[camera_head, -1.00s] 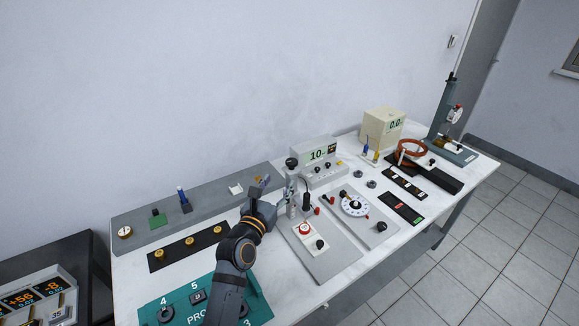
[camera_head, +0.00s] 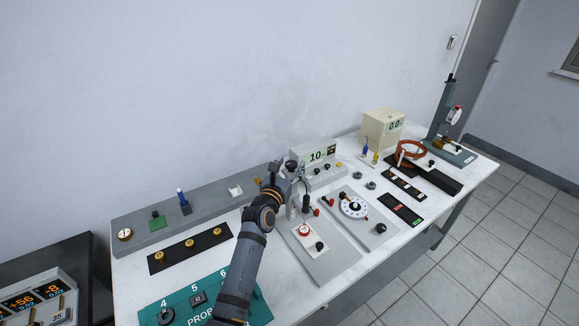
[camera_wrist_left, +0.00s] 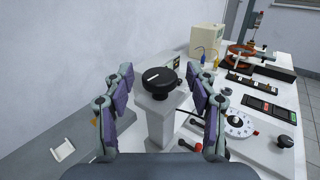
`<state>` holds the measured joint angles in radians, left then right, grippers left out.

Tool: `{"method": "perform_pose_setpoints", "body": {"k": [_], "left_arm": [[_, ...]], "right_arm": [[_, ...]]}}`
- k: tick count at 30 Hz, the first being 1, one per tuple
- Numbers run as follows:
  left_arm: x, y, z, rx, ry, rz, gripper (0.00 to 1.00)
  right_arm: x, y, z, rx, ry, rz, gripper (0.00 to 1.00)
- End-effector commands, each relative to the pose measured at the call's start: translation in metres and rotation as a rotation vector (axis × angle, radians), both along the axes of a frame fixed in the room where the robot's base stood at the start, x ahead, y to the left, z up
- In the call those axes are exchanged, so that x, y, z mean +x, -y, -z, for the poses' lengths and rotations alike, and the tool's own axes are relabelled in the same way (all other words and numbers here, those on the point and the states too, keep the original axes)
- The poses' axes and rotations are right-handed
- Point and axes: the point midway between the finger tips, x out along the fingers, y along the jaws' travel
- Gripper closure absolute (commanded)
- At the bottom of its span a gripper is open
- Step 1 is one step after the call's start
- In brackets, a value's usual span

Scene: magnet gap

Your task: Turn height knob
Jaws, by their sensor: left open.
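The height knob (camera_wrist_left: 159,80) is a round black cap with a white mark on top of a grey post (camera_wrist_left: 160,121). It sits at the centre of the left wrist view, between and beyond the two open fingers of my left gripper (camera_wrist_left: 161,100). Neither finger visibly touches it. In the head view my left gripper (camera_head: 282,171) is at the top of the post, and the knob (camera_head: 291,164) shows just beside its fingers. My right gripper is not in view.
A grey meter reading 10 (camera_head: 316,156) stands close behind the post. To the right are a panel with a white dial (camera_head: 354,206), a beige box (camera_head: 382,129) and an orange coil (camera_head: 410,150). A long grey rail (camera_head: 142,222) lies along the wall at left.

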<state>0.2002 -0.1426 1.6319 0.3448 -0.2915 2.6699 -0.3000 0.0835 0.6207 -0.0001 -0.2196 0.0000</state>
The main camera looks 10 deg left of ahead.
Motion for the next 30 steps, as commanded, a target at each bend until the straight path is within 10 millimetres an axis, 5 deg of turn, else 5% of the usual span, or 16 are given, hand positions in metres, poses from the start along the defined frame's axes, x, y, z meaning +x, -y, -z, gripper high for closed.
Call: {"method": "perform_pose_setpoints", "body": {"k": [5, 17, 30], "left_arm": [[0.0, 0.0, 0.0, 0.0, 0.0, 0.0, 0.43], [0.0, 0.0, 0.0, 0.0, -0.001, 0.0, 0.95], [0.0, -0.004, 0.006, 0.004, 0.0, 0.121, 0.95]], "right_arm": [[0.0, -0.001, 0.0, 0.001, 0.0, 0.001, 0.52], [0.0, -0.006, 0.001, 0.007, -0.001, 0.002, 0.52], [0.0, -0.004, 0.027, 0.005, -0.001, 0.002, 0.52]]}}
